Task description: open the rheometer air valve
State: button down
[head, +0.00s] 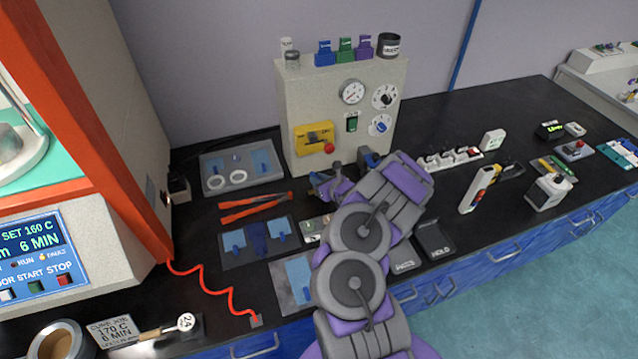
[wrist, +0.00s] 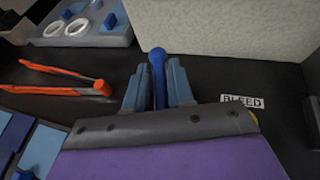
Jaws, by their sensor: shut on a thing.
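My gripper (head: 340,172) is low in front of the beige gauge box (head: 300,105), near its lower front edge. In the wrist view my gripper (wrist: 160,82) has its two blue-grey fingers on either side of an upright blue lever (wrist: 157,62) and is shut on it. The lever's rounded top shows above the fingers; its base is hidden behind my gripper. A label reading BLEED (wrist: 242,101) lies on the bench just right of it.
Orange tongs (head: 255,206) lie left of my gripper, beside a grey tray (head: 242,182) with white rings. A white power strip (head: 452,158) and small instruments stand to the right. The orange-framed machine (head: 110,130) fills the left.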

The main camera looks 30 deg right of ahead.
jog(key=n+y, duration=0.1)
jog(key=y, duration=0.1)
jog(key=n+y, duration=0.1)
jog(key=n, duration=0.1)
jog(key=shift+s+d+f+g+y, duration=0.1)
jog(key=shift+s+f+g+y, duration=0.1)
jog(key=shift+f+g+y, duration=0.2)
jog(key=n+g+y+p, duration=0.1)
jog(key=n+y, duration=0.1)
jog(key=shift+n, duration=0.3)
jog(key=shift+f+n+g+y, duration=0.1)
jog(key=shift+n+g+y, duration=0.7)
jog(key=shift+n+y, duration=0.3)
jog(key=shift+n+g+y+b, duration=0.8)
jog(key=shift+n+g+y, duration=0.1)
jog(key=shift+y, duration=0.1)
jog(key=shift+r+n+g, duration=0.2)
jog(key=shift+n+g, duration=0.1)
jog(key=c, duration=1.4)
grip_release()
jog(key=shift+o, duration=1.2)
jog(key=shift+w, duration=0.2)
jog(key=shift+d+y, duration=0.15)
jog(key=shift+y, duration=0.15)
